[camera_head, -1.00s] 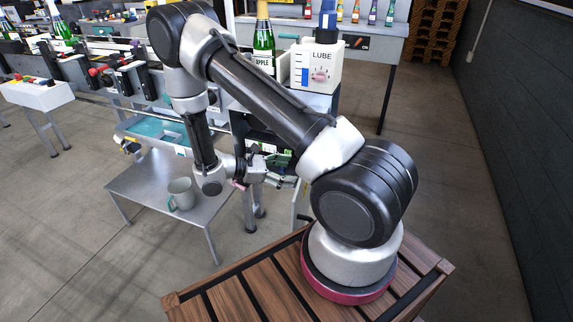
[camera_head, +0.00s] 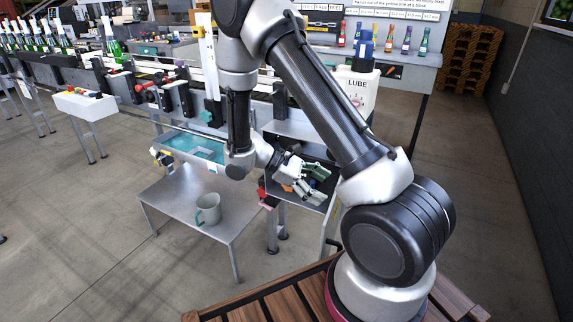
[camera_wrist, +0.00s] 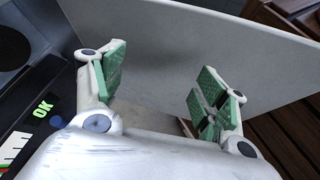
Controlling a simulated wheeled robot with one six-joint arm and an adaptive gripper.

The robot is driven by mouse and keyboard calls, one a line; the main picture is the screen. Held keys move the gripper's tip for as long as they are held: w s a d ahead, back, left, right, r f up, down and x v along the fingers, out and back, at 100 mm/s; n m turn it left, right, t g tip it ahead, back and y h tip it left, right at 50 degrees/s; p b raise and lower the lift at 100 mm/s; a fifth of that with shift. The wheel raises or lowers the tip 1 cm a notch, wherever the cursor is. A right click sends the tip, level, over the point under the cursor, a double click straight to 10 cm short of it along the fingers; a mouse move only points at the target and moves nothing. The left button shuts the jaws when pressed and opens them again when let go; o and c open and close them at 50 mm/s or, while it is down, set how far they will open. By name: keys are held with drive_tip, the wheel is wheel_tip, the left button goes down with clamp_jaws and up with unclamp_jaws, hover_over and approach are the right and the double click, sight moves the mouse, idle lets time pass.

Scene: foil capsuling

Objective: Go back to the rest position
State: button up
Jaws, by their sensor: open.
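My gripper (camera_head: 318,183) is in front of the machine at the end of the conveyor, beside a dark open bay (camera_head: 290,160). In the wrist view my gripper (camera_wrist: 160,90) is open, its green-padded fingers wide apart with nothing between them. A plain grey panel (camera_wrist: 190,50) lies beyond the fingers. A dark display with a green "OK" (camera_wrist: 42,108) shows at the left of that view. My arm hides part of the machine in the head view.
A low metal table (camera_head: 172,200) with a grey mug (camera_head: 208,209) stands to the left of my gripper. A white LUBE container (camera_head: 355,92) stands behind my arm. Several bottles (camera_head: 388,40) stand on the back bench. The floor (camera_head: 95,225) at left is clear.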

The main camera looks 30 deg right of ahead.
drive_tip(key=s+r+m+t+y, duration=0.3)
drive_tip(key=r+m+y, duration=0.25)
drive_tip(key=r, duration=0.95)
drive_tip(key=s+a+r+m+t+y, duration=0.1)
drive_tip(key=s+r+t+y, duration=0.1)
drive_tip(key=s+r+t, duration=0.2)
drive_tip(key=s+a+r+m+t+y, duration=0.1)
drive_tip(key=s+r+m+t+y, duration=0.1)
drive_tip(key=s+r, duration=0.5)
drive_tip(key=shift+s+a+r+t+y, duration=0.2)
drive_tip(key=shift+a+r+t+y, duration=0.2)
drive_tip(key=shift+r+t, duration=0.45)
drive_tip(key=shift+f+m, duration=0.1)
drive_tip(key=shift+m, duration=0.15)
idle(0.6)
